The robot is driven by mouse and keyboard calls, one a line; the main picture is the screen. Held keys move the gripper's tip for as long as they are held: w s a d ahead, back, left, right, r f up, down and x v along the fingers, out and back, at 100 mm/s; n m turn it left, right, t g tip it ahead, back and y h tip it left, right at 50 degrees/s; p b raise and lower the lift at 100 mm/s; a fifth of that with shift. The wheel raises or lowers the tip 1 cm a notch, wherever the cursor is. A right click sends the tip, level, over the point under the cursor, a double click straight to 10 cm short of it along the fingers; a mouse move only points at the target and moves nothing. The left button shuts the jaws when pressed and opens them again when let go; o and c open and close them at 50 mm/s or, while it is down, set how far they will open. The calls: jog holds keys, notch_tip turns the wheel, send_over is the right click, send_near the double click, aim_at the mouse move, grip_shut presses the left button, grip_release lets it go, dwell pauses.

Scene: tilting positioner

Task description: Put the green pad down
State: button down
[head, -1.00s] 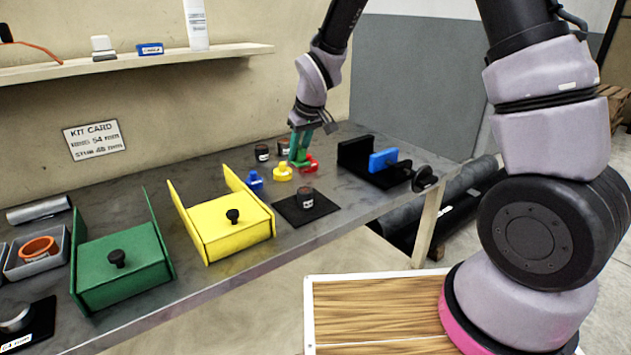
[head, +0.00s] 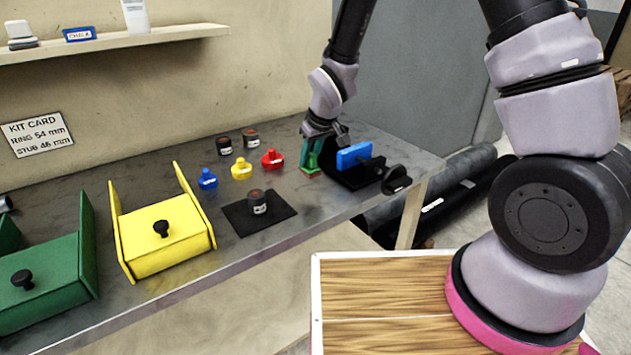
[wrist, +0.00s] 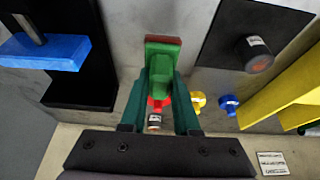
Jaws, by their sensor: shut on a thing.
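The green pad (wrist: 160,62) is a green block with a reddish edge on its broad end. It also shows low under my gripper in the head view (head: 311,168). My gripper (wrist: 160,88) has teal fingers shut on the pad from both sides. In the head view my gripper (head: 313,152) points down at the bench, just left of the black fixture with the blue plate. The pad's lower end is close to the bench top; I cannot tell whether it touches.
The black fixture (head: 348,177) with a blue plate (head: 353,155) is close on the right. Red (head: 272,159), yellow (head: 241,168) and blue (head: 207,179) knobbed pieces stand left. A dark cylinder (head: 257,202) stands on a black mat (head: 240,222). Bare bench lies in front of the pad.

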notch_tip(320, 180, down, 7)
jog(key=shift+r, duration=0.2)
dwell(0.3)
jog(key=shift+f, duration=0.2)
jog(key=c, duration=0.6)
grip_release()
jog(key=shift+c, duration=0.2)
jog(key=shift+r, duration=0.1)
jog(key=v, duration=1.2)
jog(key=shift+r, duration=0.2)
